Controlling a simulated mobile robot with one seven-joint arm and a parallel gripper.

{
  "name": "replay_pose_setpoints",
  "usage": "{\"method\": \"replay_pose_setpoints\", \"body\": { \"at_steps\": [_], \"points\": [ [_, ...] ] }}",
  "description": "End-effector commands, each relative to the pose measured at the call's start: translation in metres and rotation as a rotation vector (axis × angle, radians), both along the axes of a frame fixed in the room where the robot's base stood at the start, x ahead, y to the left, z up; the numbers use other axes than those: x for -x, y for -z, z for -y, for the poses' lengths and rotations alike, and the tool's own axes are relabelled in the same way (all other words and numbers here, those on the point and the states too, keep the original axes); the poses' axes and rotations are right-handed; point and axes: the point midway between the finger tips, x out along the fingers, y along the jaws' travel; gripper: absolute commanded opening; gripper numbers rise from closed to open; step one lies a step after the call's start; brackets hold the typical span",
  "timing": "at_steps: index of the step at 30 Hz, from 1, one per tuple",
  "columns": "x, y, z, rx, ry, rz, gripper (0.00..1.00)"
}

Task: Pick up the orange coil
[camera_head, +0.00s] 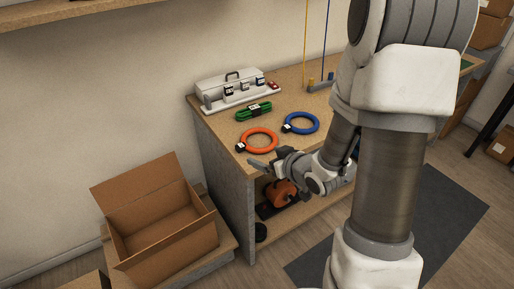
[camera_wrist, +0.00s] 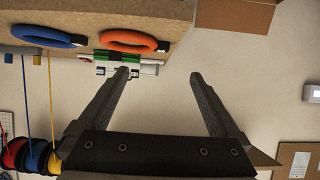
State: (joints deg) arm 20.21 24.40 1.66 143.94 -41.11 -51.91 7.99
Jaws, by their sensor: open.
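The orange coil (camera_head: 261,140) is a ring lying flat on the workbench top, near its front left edge, with a small black and white tag on its left side. In the wrist view the orange coil (camera_wrist: 128,41) shows at the upper left, beyond the fingertips and apart from them. My gripper (camera_head: 262,168) is just in front of the bench edge, close to the coil on its near side. In the wrist view my gripper (camera_wrist: 160,75) is open, with nothing between its fingers.
A blue coil (camera_head: 301,123) lies right of the orange one, and a green cable bundle (camera_head: 254,111) lies behind it. An open cardboard box (camera_head: 165,215) stands left of the workbench (camera_head: 225,170). An orange reel (camera_head: 281,194) sits below the top.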

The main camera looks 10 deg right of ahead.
Motion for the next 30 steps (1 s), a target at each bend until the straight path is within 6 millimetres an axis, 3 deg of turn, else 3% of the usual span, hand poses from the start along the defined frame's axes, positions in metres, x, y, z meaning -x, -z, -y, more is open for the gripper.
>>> {"method": "replay_pose_setpoints", "body": {
  "at_steps": [9,30],
  "points": [
    [-0.058,0.035,-0.02,-0.002,-0.004,-0.002,0.99],
    [-0.119,0.065,-0.034,0.0,-0.002,-0.002,0.99]
  ]
}}
